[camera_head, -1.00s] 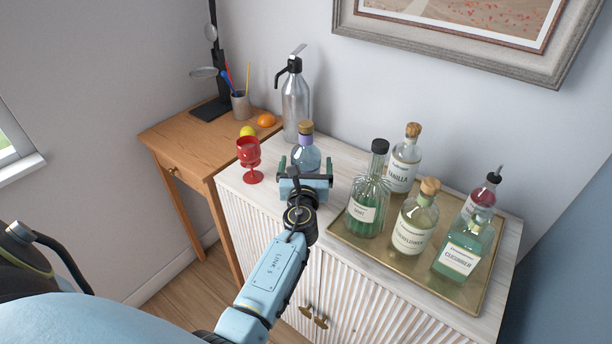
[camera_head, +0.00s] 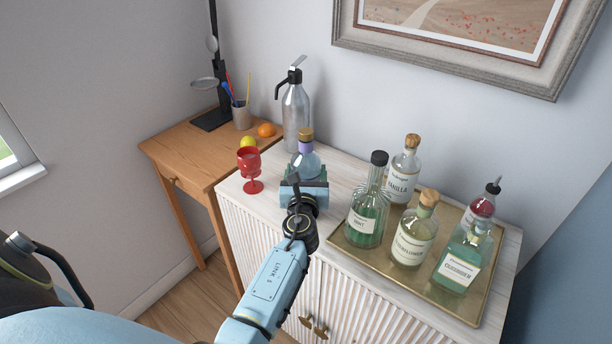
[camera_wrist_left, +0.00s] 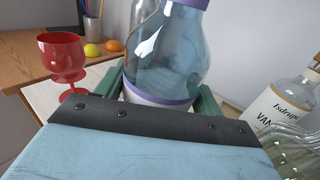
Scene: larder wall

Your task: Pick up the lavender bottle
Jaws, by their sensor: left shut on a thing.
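The lavender bottle (camera_head: 306,161) is pale blue glass with a lavender neck band and a cork top. It stands upright at the left part of the white cabinet top. My left gripper (camera_head: 305,175) is shut on its lower body, with the green fingers on either side. In the left wrist view the bottle (camera_wrist_left: 165,58) fills the upper middle between the fingers, and its lower part is hidden by the gripper body. I cannot tell whether its base touches the cabinet. My right gripper is in neither view.
A red goblet (camera_head: 249,168) stands close left of the gripper, and a metal siphon (camera_head: 295,112) stands behind. A brass tray (camera_head: 349,247) on the right holds several bottles, including the vanilla bottle (camera_head: 402,180). A wooden desk (camera_head: 181,146) adjoins on the left.

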